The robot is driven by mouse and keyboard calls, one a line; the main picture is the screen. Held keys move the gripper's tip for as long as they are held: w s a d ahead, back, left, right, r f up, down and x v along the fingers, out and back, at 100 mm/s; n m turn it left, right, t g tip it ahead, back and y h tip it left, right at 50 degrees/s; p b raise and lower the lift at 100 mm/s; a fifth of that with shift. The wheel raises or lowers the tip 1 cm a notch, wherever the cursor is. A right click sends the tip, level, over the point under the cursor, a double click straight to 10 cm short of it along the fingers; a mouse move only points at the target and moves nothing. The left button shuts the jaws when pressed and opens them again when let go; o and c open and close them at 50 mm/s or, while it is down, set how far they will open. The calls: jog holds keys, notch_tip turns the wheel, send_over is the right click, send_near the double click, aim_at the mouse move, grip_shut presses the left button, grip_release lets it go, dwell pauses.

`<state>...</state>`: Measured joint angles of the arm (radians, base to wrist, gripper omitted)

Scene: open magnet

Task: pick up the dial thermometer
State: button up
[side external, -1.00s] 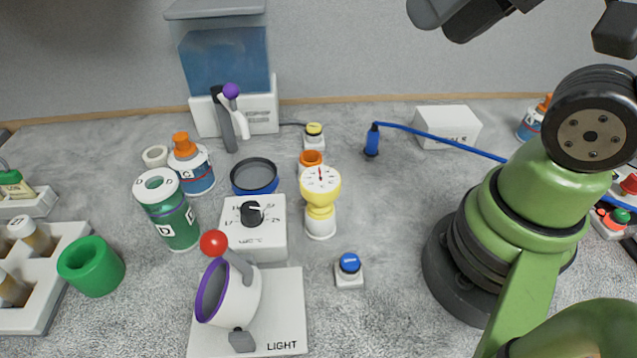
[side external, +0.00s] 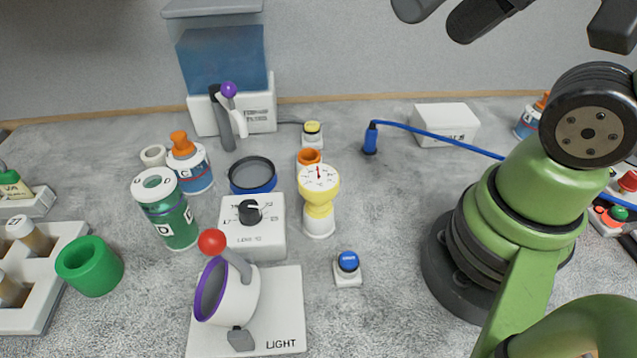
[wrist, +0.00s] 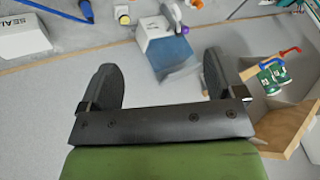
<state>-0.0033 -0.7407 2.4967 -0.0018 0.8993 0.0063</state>
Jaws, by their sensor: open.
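The dial thermometer (side external: 319,190) stands upright on the grey bench near the middle of the side external view. It has a white round dial with a red needle, a yellow head and a yellow and white stem. I cannot make it out in the wrist view. My gripper (wrist: 160,72) is open and empty in the wrist view, its two dark fingers wide apart. In the side external view only dark parts at the top right edge show, high above the bench and well apart from the thermometer.
A lever lamp stand (side external: 285,310) is at front left. The bench right of the thermometer is mostly clear, with a blue cable (side external: 440,137) behind.

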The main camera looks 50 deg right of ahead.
jog(key=m+g+h, duration=0.1)
jog(key=g+h, duration=0.1)
jog(key=g, duration=0.5)
send_over(321, 181)
notch_tip(321, 181, down, 13)
notch_tip(321, 181, down, 10)
jog(key=shift+f, duration=0.1)
jog(key=c, duration=1.1)
